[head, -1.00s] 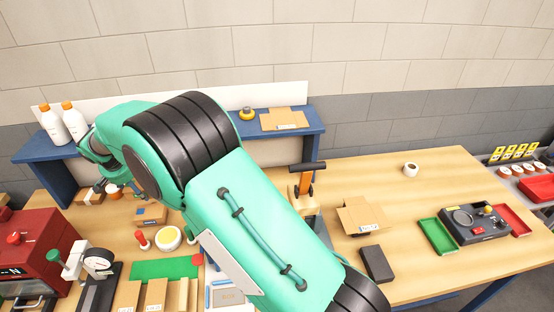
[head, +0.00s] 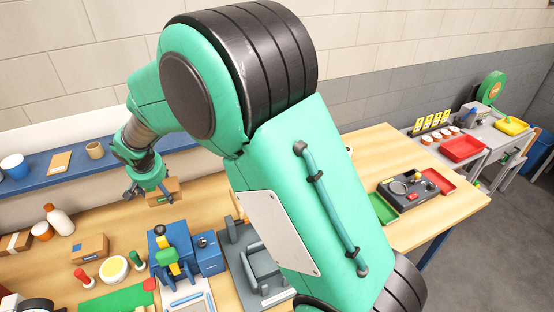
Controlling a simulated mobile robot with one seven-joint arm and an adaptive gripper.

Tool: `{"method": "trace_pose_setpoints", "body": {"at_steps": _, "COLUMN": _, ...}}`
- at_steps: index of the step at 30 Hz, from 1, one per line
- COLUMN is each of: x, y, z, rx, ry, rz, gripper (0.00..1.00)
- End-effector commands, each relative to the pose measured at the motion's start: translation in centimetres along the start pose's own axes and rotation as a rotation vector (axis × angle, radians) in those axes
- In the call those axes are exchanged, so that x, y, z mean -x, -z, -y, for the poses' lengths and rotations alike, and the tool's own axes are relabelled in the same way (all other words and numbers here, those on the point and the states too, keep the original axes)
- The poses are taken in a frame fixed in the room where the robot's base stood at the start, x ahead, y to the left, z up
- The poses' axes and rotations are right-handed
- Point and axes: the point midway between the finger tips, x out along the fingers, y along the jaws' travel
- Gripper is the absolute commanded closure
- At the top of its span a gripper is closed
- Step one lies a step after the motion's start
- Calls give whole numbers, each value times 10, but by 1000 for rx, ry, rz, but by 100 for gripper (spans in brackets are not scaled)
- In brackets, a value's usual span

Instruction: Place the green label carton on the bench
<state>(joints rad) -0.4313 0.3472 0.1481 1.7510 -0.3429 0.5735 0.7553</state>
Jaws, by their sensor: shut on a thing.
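My gripper (head: 150,194) is at the left of the head view, pointing down in front of the blue shelf. It is shut on a small brown carton (head: 170,187), which shows between and behind the fingers. No green label can be made out on it; the fingers cover part of it. The carton is over the back of the wooden bench (head: 200,216), and I cannot tell whether it touches the top. Another brown carton with a blue label (head: 90,247) lies on the bench, lower left.
A white bottle (head: 58,219), a yellow-filled bowl (head: 113,269), a blue device (head: 172,248) and a grey fixture (head: 262,268) crowd the bench. The blue shelf (head: 115,167) runs behind. My arm hides the bench's middle. Bare wood shows right of my arm (head: 385,150).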

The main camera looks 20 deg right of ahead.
Motion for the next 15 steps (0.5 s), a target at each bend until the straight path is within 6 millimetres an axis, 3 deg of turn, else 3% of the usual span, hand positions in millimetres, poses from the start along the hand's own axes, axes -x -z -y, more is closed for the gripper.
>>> {"method": "trace_pose_setpoints", "body": {"at_steps": 3, "x": -3, "y": 7, "z": -36, "rx": -26, "ry": -10, "rz": -1, "gripper": 54}}
{"method": "trace_pose_setpoints", "body": {"at_steps": 15, "x": -8, "y": 18, "z": -140, "rx": -103, "ry": -42, "rz": -1, "gripper": 54}}
